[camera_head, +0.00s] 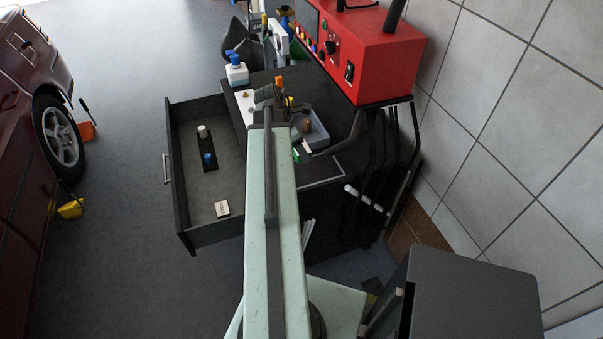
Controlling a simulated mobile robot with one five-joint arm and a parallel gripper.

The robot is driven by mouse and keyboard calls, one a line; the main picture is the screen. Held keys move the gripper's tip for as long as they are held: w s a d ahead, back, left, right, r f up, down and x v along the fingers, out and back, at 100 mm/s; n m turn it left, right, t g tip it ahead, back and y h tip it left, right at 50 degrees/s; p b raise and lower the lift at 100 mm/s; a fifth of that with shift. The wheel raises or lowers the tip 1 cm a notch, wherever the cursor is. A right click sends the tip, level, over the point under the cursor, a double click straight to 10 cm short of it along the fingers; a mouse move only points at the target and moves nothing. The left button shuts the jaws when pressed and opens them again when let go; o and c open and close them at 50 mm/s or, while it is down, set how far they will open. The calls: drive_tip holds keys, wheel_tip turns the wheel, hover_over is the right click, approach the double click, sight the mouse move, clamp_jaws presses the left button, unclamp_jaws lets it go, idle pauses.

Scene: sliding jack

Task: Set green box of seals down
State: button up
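A small green item with a white part, which looks like the green box of seals (297,157), shows just right of my pale green arm on the dark cart top. It is partly hidden by the arm, and I cannot tell whether it rests there or is held. My gripper (290,109) is at the far end of the arm, over the cart top beside a grey tray (318,136). Its fingers are dark and small here, and whether they are open or shut is unclear.
An open drawer (185,190) sticks out left, holding a dark strip with white and blue pieces and a pale block (222,209). A red machine (375,50) stands at the right rear. A blue-capped bottle (237,73) is at the back left.

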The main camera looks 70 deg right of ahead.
sight(305, 172)
wheel_tip(305, 172, down, 9)
drive_tip(key=b, duration=0.8)
drive_tip(key=shift+f, duration=0.15)
drive_tip(key=shift+r, duration=0.25)
drive_tip(key=shift+f, duration=0.2)
drive_tip(key=o, duration=1.4)
drive_tip(key=shift+r+p, duration=0.5)
drive_tip(key=p+v, duration=1)
drive_tip(key=v, duration=0.1)
drive_tip(key=shift+a+r+p, duration=0.15)
drive_tip(key=shift+r+p, duration=0.15)
drive_tip(key=shift+p, duration=0.05)
drive_tip(key=shift+w+f, duration=0.1)
